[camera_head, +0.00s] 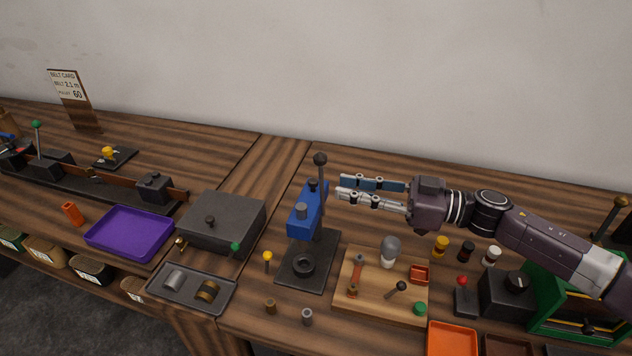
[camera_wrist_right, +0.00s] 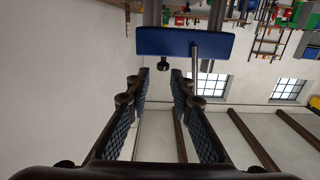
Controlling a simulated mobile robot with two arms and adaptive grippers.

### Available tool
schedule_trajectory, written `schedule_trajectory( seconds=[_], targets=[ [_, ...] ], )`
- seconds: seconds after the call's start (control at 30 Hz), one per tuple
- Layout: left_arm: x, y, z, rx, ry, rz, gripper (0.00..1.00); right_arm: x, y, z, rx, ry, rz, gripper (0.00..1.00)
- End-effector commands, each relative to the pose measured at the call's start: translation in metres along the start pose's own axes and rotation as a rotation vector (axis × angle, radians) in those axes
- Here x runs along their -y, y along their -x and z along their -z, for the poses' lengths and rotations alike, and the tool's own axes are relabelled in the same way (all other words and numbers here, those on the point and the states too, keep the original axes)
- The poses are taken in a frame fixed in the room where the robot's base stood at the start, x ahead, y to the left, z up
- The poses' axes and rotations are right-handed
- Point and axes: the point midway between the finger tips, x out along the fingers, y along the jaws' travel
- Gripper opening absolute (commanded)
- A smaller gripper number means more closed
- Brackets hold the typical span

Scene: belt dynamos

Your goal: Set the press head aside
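The blue press head (camera_head: 303,212) sits upright on the dark stand of the bench press (camera_head: 307,268). My left gripper is not in view.
Right of the press is a wooden board (camera_head: 376,300) with small parts. An orange tray (camera_head: 452,339) stands at the front. Left are a dark lidded box (camera_head: 222,218), a grey tray (camera_head: 160,288) and an empty purple tray (camera_head: 130,232). Bare tabletop shows behind the box.

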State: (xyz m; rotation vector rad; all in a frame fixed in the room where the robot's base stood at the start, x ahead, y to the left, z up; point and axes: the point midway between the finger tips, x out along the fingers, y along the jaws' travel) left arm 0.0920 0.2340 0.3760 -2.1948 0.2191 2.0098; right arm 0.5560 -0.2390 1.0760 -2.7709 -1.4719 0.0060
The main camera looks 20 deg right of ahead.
Motion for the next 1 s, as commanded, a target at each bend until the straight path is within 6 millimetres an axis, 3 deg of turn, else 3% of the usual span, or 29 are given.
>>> schedule_trajectory(
  seconds=[0.6,0.97,1.0],
  targets=[
    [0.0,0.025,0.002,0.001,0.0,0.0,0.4,0.0,-0.071,0.003,-0.003,0.0,0.0,0.21],
    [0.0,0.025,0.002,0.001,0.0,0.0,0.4,0.0,-0.077,0.0,-0.001,0.0,0.0,0.21],
    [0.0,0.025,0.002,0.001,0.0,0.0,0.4,0.0,-0.077,0.0,-0.001,0.0,0.0,0.17]
  ],
)
